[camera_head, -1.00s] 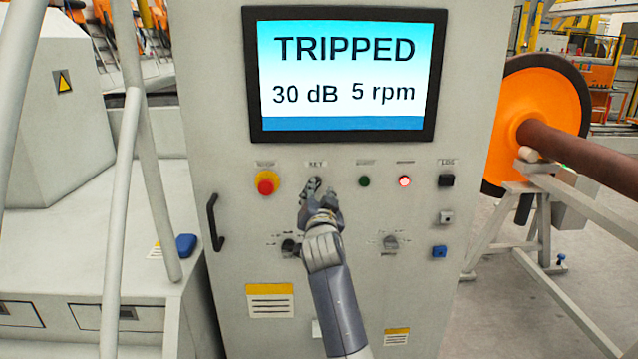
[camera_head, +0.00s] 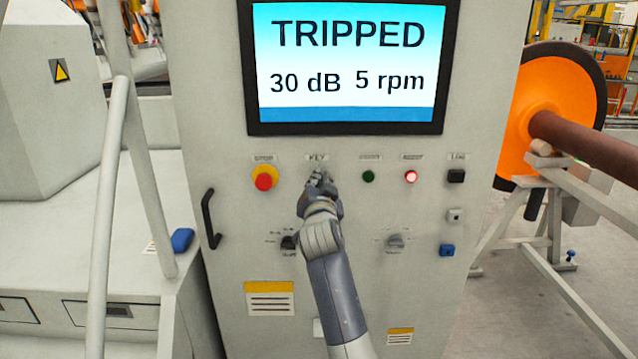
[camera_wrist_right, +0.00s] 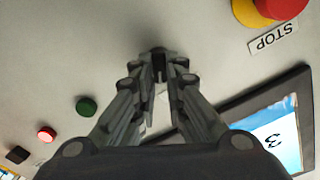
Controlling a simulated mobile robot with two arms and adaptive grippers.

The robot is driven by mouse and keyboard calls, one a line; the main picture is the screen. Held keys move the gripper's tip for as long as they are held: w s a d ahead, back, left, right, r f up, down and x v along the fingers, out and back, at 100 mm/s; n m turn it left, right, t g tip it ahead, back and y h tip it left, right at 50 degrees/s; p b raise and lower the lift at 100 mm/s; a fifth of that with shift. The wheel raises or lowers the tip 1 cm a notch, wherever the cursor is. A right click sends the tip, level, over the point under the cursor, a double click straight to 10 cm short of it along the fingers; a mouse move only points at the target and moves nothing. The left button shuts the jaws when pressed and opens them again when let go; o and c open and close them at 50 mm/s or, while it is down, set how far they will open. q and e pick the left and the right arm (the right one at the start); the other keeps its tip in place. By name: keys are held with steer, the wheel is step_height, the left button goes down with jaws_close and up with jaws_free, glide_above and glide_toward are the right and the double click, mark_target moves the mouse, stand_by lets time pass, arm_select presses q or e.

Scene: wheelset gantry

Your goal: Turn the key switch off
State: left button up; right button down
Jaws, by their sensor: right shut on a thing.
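The key switch (camera_wrist_right: 158,52) is a small dark part on the grey cabinet front, under the KEY label (camera_head: 317,158). In the head view it is mostly hidden behind my right gripper (camera_head: 318,182). My right gripper also shows in the right wrist view (camera_wrist_right: 160,72), with both fingertips closed around the key switch. The angle of the key is hard to read. The cabinet's screen (camera_head: 347,62) reads TRIPPED, 30 dB, 5 rpm. My left gripper is not in view.
A red stop button (camera_head: 264,178) on a yellow ring is left of the key. A green button (camera_head: 368,177) and a lit red lamp (camera_head: 411,177) are to its right. Two rotary knobs (camera_head: 396,242) sit below. A door handle (camera_head: 211,218) is at the left edge.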

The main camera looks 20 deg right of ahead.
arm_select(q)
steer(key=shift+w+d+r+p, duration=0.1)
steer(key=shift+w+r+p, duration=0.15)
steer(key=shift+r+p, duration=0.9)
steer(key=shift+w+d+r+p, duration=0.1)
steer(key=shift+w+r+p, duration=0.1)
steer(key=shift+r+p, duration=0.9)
arm_select(e)
steer(key=shift+w+a+r+n, duration=0.1)
steer(key=shift+a+n, duration=0.05)
steer(key=shift+n, duration=2.8)
steer(key=shift+a+r+n, duration=0.1)
steer(key=shift+a+n, duration=0.05)
steer(key=shift+n, duration=2.8)
steer(key=c, duration=1.6)
jaws_free()
steer(key=shift+c, duration=0.2)
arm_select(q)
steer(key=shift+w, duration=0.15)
arm_select(e)
steer(key=shift+w+f, duration=0.15)
steer(key=shift+f, duration=0.05)
